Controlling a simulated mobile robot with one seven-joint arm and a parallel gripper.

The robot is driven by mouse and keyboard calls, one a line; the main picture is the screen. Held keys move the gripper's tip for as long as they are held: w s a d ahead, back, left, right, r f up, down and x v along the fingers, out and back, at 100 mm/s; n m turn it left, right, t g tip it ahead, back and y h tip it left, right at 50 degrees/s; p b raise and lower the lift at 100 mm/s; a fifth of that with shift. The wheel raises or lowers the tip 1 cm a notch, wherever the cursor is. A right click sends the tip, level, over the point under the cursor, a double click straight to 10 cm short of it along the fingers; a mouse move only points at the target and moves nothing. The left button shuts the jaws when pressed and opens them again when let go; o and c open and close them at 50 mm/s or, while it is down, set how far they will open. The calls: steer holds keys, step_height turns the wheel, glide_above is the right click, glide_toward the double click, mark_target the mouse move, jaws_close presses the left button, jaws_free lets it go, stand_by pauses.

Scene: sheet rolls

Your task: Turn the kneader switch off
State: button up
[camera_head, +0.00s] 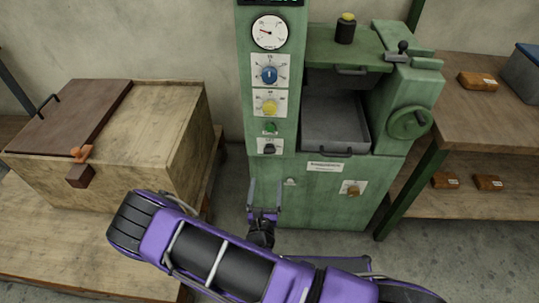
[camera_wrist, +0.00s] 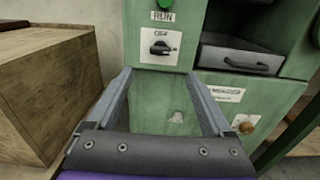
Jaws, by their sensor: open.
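The green machine (camera_head: 318,190) stands in the middle of the head view. A black switch (camera_head: 269,147) is on a white plate low on its left panel. In the wrist view this switch (camera_wrist: 161,48) is a black knob with its handle roughly sideways, under the word OFF. I cannot read a kneader label on it. My gripper (camera_head: 265,195) is open and empty in front of the machine, below the switch. In the wrist view the gripper (camera_wrist: 158,78) has its two fingers spread, with the switch showing beyond and above their gap, apart from them.
Above the switch are a green button (camera_head: 270,127), a yellow knob (camera_head: 270,106), a blue knob (camera_head: 269,74) and a gauge (camera_head: 270,32). A brown knob (camera_head: 353,188) sits lower right. A wooden chest (camera_head: 165,125) stands left and a shelf (camera_head: 480,125) right.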

mark_target(269, 153)
steer(key=w, duration=0.4)
steer(key=w+b, duration=0.1)
steer(key=w, duration=0.8)
steer(key=shift+w+d, duration=0.25)
steer(key=shift+c, duration=0.3)
jaws_close()
